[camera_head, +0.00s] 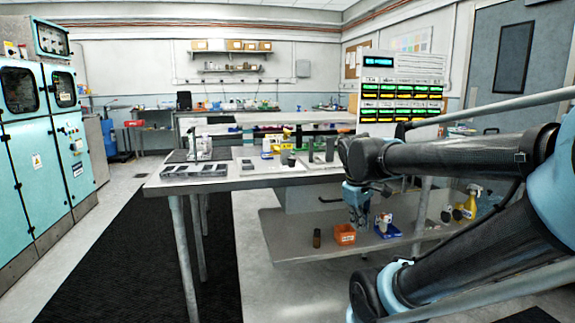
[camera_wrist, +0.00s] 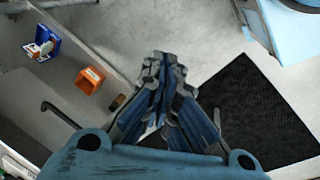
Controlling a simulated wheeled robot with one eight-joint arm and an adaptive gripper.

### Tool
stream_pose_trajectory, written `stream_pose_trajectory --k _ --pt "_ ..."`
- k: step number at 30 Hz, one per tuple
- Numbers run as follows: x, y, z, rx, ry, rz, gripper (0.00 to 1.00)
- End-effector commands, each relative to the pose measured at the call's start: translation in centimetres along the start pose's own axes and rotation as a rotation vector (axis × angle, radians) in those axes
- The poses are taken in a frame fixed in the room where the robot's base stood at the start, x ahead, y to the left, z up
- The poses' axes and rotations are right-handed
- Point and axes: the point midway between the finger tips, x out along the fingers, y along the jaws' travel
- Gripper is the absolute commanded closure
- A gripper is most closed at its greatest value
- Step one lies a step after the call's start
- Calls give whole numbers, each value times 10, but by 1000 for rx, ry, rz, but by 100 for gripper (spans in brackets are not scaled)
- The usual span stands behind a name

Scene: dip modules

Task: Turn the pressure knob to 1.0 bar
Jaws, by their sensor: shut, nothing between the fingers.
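My gripper (camera_head: 361,222) hangs pointing down at the front edge of the bench, above the lower shelf, in the head view. In the wrist view my gripper (camera_wrist: 165,72) is shut, its dark fingertips together with nothing between them. I cannot make out a pressure knob or a bar scale in either view. My gripper touches no object that I can see.
The bench (camera_head: 250,183) carries grey trays (camera_head: 195,171) and small equipment. Its lower shelf (camera_head: 285,225) holds an orange bin (camera_head: 345,236), which also shows in the wrist view (camera_wrist: 89,80), and a blue bin (camera_head: 387,231). A display panel (camera_head: 402,67) stands behind.

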Motion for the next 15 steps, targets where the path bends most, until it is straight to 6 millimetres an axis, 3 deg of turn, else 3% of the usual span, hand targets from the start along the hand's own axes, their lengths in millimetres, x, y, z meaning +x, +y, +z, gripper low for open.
stream_pose_trajectory --k 6,15 --pt "-43 30 -77 -438 -40 103 100" --pt "-95 38 -197 -1017 -128 252 100"
